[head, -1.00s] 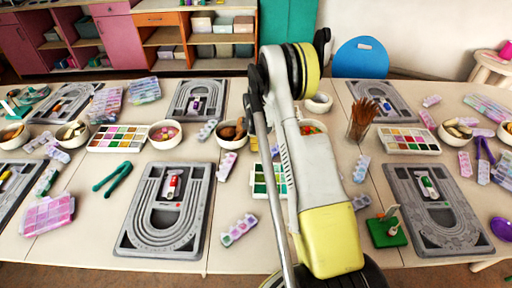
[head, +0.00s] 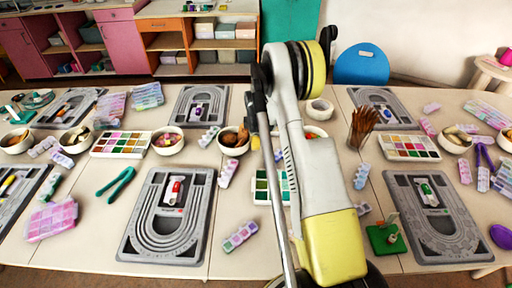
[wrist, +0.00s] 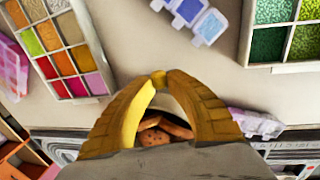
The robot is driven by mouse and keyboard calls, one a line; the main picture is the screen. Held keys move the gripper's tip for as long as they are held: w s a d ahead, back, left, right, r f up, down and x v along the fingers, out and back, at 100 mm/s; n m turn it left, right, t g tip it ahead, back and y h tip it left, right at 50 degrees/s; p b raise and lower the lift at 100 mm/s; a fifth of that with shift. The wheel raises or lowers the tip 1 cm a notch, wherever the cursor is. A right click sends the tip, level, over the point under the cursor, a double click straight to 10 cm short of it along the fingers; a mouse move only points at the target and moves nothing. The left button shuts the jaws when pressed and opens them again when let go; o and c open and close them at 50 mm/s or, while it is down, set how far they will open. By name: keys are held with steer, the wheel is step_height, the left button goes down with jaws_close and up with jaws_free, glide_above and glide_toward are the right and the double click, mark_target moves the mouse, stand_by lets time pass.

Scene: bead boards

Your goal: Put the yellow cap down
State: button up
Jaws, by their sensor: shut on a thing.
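My gripper (wrist: 160,76) has its two yellow-brown fingers closed together at the tips in the wrist view. A small rounded yellow thing, which looks like the yellow cap (wrist: 158,80), is pinched between the fingertips, mostly covered by them. Behind the fingers a white bowl holds brown pieces (wrist: 160,132); the same bowl (head: 233,150) shows in the head view beside my arm. In the head view my arm hides most of the gripper; only a bit of yellow shows near that bowl. The height of the cap above the table cannot be told.
Grey bead boards (head: 150,235) lie along the front and back of the tables. A bead tray (head: 120,153), pastel boxes (head: 241,236), green pliers (head: 117,182) and a pencil cup (head: 360,130) stand around. Bare tabletop (wrist: 130,35) shows between trays in the wrist view.

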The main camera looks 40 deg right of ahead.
steer(key=s+d+r+p, duration=0.3)
steer(key=s+d+r, duration=0.3)
steer(key=s, duration=0.4)
steer(key=s+a+r+m+b, duration=0.1)
steer(key=a+r+m, duration=0.1)
steer(key=a, duration=1)
steer(key=s+a+r+m+g+b, duration=0.1)
steer(key=a+r+m, duration=0.2)
steer(key=a, duration=0.9)
steer(key=s+a+r+m+b, duration=0.1)
steer(key=a+m, duration=0.4)
steer(key=a, duration=0.7)
steer(key=shift+s+r+m+g+h, duration=0.35)
steer(key=shift+s+r, duration=0.2)
steer(key=shift+r, duration=0.2)
